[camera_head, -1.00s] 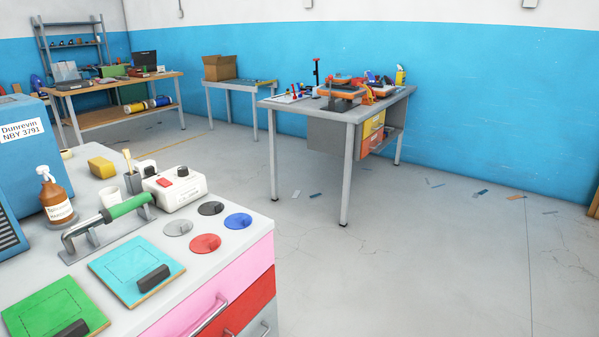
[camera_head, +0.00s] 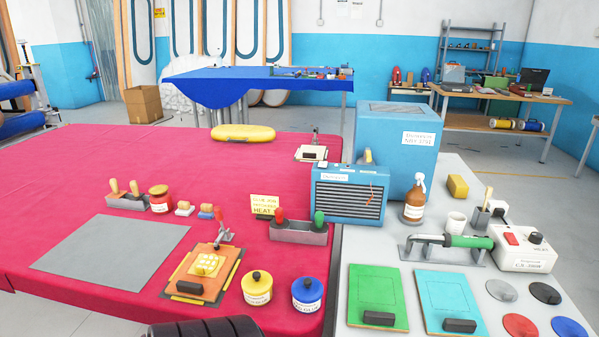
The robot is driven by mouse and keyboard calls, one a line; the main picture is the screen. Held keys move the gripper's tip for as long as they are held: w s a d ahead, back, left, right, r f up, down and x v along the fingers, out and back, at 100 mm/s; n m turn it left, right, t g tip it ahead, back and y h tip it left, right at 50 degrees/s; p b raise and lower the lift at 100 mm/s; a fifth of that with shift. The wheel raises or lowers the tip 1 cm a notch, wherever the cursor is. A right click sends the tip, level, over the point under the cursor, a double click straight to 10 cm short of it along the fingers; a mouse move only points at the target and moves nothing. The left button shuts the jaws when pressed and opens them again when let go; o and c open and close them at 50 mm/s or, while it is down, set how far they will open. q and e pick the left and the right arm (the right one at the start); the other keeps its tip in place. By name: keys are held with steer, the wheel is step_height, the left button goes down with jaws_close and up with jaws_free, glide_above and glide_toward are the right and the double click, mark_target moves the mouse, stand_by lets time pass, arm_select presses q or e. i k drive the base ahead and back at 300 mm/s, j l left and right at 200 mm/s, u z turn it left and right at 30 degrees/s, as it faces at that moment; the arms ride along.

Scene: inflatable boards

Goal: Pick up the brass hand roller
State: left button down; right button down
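I cannot clearly make out a brass hand roller. A low grey holder (camera_head: 127,202) at the left of the red-covered table has two upright wooden handles; what they belong to is hidden in it. A second grey holder (camera_head: 298,233) near the table's right edge has one red and one green handle upright; their lower parts are hidden too.
The red-covered table (camera_head: 60,220) carries a grey mat (camera_head: 110,245), an orange board (camera_head: 203,270), a yellow-lidded pot (camera_head: 257,287) and a blue-lidded pot (camera_head: 307,294). A blue heater (camera_head: 349,195) and a green-handled tool (camera_head: 467,241) stand right. The mat is clear.

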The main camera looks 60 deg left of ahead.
mark_target(137, 196)
steer(key=u, duration=3.15)
